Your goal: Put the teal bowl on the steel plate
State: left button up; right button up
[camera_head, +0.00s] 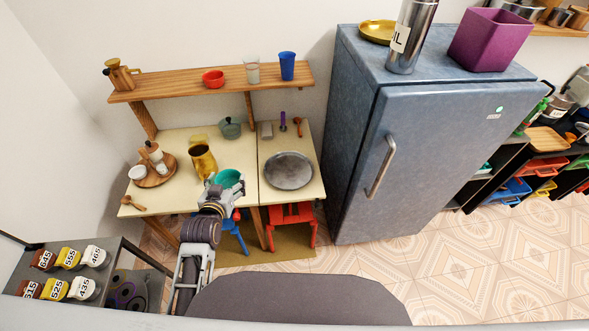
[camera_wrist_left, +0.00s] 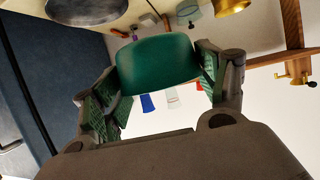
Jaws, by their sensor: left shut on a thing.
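The teal bowl (camera_head: 227,178) is at the front of the cream table, left of the steel plate. My left gripper (camera_head: 226,188) is shut on the bowl; in the left wrist view the bowl (camera_wrist_left: 157,63) sits between the two fingers of the gripper (camera_wrist_left: 160,80). The round grey steel plate (camera_head: 289,171) lies bare on the right part of the table. It also shows in the left wrist view (camera_wrist_left: 86,10), at the top left. I cannot tell whether the bowl touches the table. My right gripper is not in view.
A gold mug (camera_head: 202,160) stands close behind and left of the bowl. A wooden tray (camera_head: 153,176) with small items is at the left. A grey-green pot (camera_head: 230,128) is at the back. The blue fridge (camera_head: 400,140) stands right of the table.

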aim_at(297, 171)
jog(key=i+l+u, duration=0.2)
jog(key=l, duration=0.65)
jog(key=l+u, duration=0.15)
jog(key=l, duration=0.65)
